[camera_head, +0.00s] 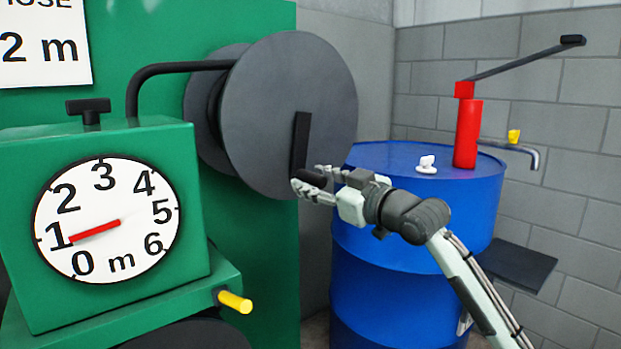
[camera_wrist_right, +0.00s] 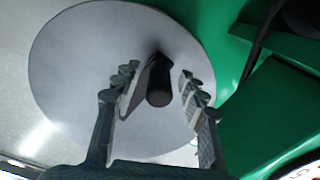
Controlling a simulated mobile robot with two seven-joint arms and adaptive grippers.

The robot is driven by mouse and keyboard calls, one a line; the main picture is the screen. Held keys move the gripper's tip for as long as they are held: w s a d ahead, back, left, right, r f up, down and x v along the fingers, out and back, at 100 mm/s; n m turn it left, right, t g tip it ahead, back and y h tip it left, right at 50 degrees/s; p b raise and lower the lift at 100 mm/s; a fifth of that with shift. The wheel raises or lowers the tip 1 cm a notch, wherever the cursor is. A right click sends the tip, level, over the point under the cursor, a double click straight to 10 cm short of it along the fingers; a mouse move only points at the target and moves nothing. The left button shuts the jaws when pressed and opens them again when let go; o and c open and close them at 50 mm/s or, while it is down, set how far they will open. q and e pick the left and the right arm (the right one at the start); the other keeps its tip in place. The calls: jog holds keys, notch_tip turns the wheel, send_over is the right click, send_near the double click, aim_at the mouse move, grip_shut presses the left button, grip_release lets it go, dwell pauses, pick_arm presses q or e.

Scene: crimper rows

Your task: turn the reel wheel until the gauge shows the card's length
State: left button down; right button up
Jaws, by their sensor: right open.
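The reel wheel (camera_head: 285,95) is a large grey disc on the green cabinet. Its black crank arm (camera_head: 300,140) hangs down to a dark handle. My right gripper (camera_head: 312,180) is at that handle. In the right wrist view the handle (camera_wrist_right: 159,92) lies between the two open fingers (camera_wrist_right: 158,73), with gaps on both sides. The round white gauge (camera_head: 140,240) is marked 0 to 6 m; its red needle (camera_head: 94,231) points at about 1. The card (camera_head: 70,70) at top left reads "2 m"; its left and top are cut off. My left gripper is not in view.
A blue drum (camera_head: 365,260) stands behind my right arm, with a red lever pump (camera_head: 467,130) and a small white item (camera_head: 426,164) on top. A yellow-ended peg (camera_head: 234,301) sticks out below the gauge box. A dark flat plate (camera_head: 515,265) is at right.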

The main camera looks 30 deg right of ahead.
jog(key=shift+w, duration=0.9)
grip_shut()
